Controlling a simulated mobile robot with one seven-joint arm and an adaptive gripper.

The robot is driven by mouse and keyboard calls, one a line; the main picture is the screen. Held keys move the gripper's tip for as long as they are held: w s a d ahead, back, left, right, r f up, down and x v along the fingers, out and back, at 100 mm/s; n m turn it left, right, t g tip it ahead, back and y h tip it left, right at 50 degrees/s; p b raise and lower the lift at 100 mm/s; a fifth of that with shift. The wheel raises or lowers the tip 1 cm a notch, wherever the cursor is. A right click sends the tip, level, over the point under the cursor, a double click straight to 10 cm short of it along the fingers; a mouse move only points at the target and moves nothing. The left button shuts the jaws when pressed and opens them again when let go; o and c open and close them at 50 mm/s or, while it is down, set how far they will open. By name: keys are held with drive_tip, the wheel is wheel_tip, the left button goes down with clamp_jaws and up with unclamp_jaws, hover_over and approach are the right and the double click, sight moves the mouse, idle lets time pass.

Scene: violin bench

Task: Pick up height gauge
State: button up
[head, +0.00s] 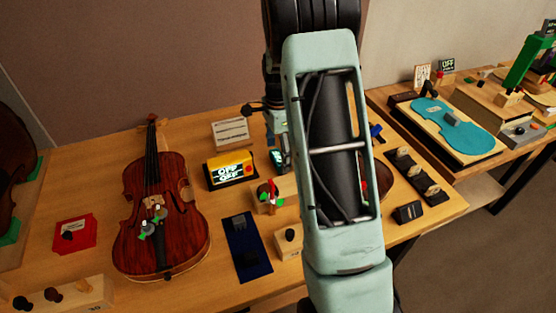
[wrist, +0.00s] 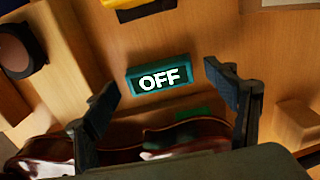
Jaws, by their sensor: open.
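A small teal block with a lit "OFF" display (wrist: 160,79) shows in the wrist view; it seems to be the height gauge, though no label names it. My gripper (wrist: 160,82) is open, with one dark finger on each side of the display in the picture and a gap on both sides. Nothing is held. In the head view a teal piece with a small lit display (head: 277,158) shows just left of my arm; my arm hides much of this area. How far the fingers are above the block is hard to tell.
A yellow box with lit displays (head: 230,168) stands left of the teal piece. A red-brown violin (head: 160,215) lies further left. A dark blue mat (head: 247,248) lies in front. Another glossy violin body (wrist: 180,135) is close below the fingers in the wrist view.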

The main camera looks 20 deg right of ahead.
drive_tip(key=shift+f, duration=0.4)
drive_tip(key=shift+c, duration=0.3)
drive_tip(key=c, duration=1.2)
drive_tip(key=shift+r, duration=0.1)
